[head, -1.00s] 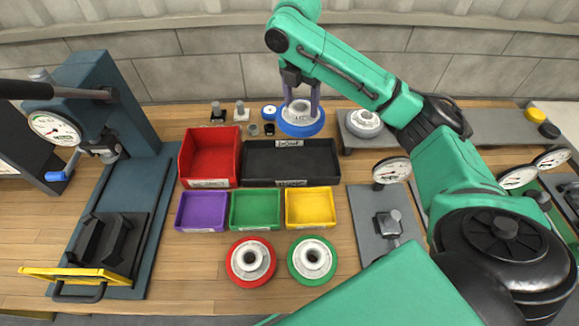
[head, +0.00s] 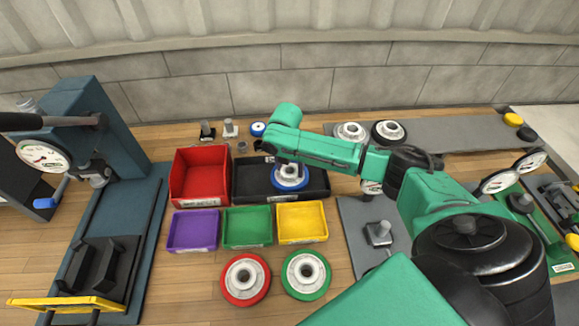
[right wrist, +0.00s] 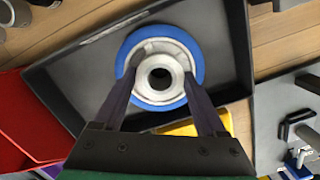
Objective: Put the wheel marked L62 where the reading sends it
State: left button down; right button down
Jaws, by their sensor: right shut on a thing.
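A wheel with a blue rim and pale grey hub (head: 291,183) is at the black tray (head: 318,178); its marking cannot be read. My right gripper (head: 289,166) is over the wheel. In the right wrist view the gripper's fingers (right wrist: 160,85) are at the hub of the blue wheel (right wrist: 196,58), shut on it. The black tray (right wrist: 236,50) lies beneath it there. I cannot tell whether the wheel touches the tray floor. My left gripper is not in view.
A red bin (head: 198,174) stands left of the tray, and purple (head: 193,230), green (head: 247,226) and yellow (head: 301,221) bins in front. Red-rimmed (head: 245,279) and green-rimmed (head: 306,274) wheels lie nearer. A press (head: 110,150) stands left. Dial gauges (head: 500,181) stand right.

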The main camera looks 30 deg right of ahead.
grip_release()
jog(key=shift+f, duration=0.15)
notch_tip(320, 180, up, 12)
jog(key=a+b, duration=0.1)
jog(key=shift+s, duration=0.45)
jog(key=shift+a, duration=0.15)
